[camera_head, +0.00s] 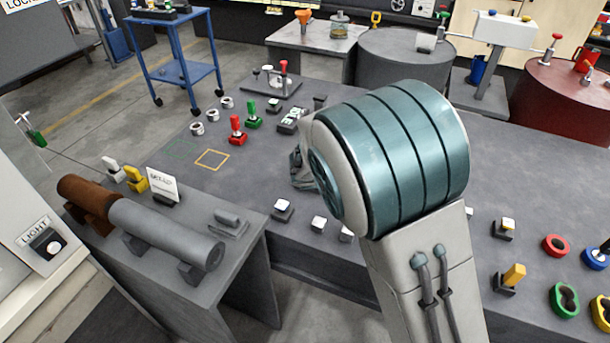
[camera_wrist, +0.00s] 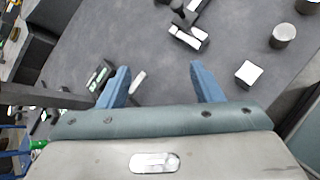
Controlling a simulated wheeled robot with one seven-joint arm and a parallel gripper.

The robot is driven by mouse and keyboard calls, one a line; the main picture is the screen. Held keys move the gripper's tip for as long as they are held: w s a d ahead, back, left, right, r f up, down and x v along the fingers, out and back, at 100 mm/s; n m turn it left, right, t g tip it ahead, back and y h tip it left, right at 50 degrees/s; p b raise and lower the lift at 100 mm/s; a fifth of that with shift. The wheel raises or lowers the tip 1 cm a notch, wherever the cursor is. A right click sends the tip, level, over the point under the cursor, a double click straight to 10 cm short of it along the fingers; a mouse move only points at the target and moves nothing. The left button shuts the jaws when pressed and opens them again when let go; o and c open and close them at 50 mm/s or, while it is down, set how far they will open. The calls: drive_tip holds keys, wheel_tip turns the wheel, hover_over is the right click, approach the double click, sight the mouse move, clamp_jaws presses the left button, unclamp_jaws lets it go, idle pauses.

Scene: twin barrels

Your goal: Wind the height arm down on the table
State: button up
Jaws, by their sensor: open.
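My gripper (camera_wrist: 161,77) shows in the wrist view with its two blue fingers apart and nothing between them, above the grey table top (camera_wrist: 135,35). In the head view my arm hides most of it. The large grey table (camera_head: 330,115) lies beyond my arm. A dark plate with upright posts and a red-handled part (camera_head: 284,68) stands at its far left. A dark device with pale faces (camera_head: 291,121) sits left of my arm. I cannot tell which thing is the height arm. In the wrist view a dark piece with white faces (camera_wrist: 188,38) lies beyond the fingers.
Red (camera_head: 237,130) and green (camera_head: 253,115) handles stand on the table's left part. A white-topped block (camera_wrist: 249,73) lies right of my fingers. A side bench (camera_head: 245,265) with a grey cylinder (camera_head: 165,232) is at left. Coloured rings (camera_head: 556,246) lie at right.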

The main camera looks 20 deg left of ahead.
drive_tip(key=s+a+f+n+t+y+b, duration=0.1)
drive_tip(key=a+f+n, duration=0.25)
drive_tip(key=a, duration=0.25)
drive_tip(key=a+f+n+t+y, duration=0.2)
drive_tip(key=a+n, duration=0.2)
drive_tip(key=a, duration=0.2)
drive_tip(key=s+a+f+n+t+y+b, duration=0.1)
drive_tip(key=a+f+n, duration=0.2)
drive_tip(key=a, duration=0.3)
drive_tip(key=x, duration=0.4)
drive_tip(key=p+x, duration=0.1)
drive_tip(key=x, duration=0.4)
drive_tip(key=p+x, duration=0.1)
drive_tip(key=x, duration=0.3)
drive_tip(key=shift+w+f, duration=0.2)
drive_tip(key=shift+f, duration=0.25)
drive_tip(key=c, duration=1)
